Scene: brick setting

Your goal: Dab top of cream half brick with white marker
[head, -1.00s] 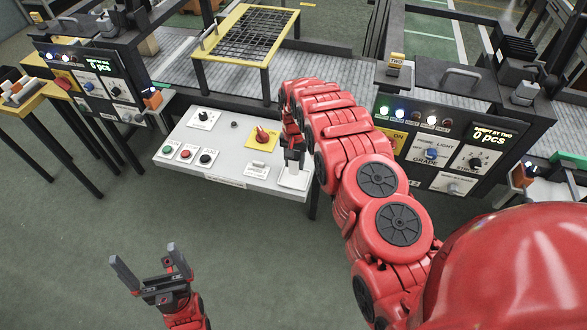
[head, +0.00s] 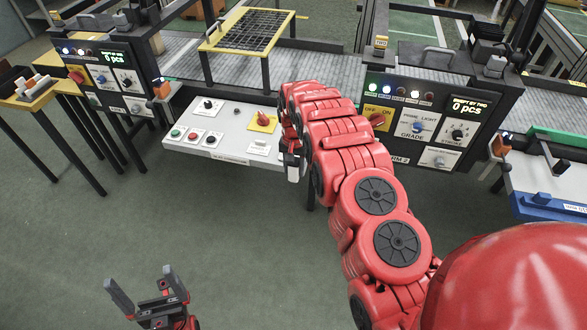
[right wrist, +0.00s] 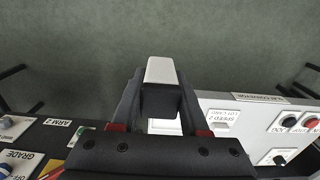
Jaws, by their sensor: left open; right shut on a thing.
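My right gripper (head: 292,160) is shut on a small block-like piece with a white face (head: 293,174), held at the front right edge of the control panel. In the right wrist view this white-faced piece (right wrist: 160,70) sits between the dark fingers, with floor beyond it; I take it for the white marker. My left gripper (head: 146,284) is open and empty, low over the floor. Cream-coloured pieces (head: 38,82) lie on the yellow table at the far left; they are too small to tell which is a half brick.
The white control panel (head: 222,155) has buttons and a red knob. A yellow-framed grid table (head: 250,12) stands behind it by the grey conveyor (head: 340,82). Black consoles stand left (head: 115,60) and right (head: 440,108). A blue-edged station (head: 548,207) is at right. The floor in front is clear.

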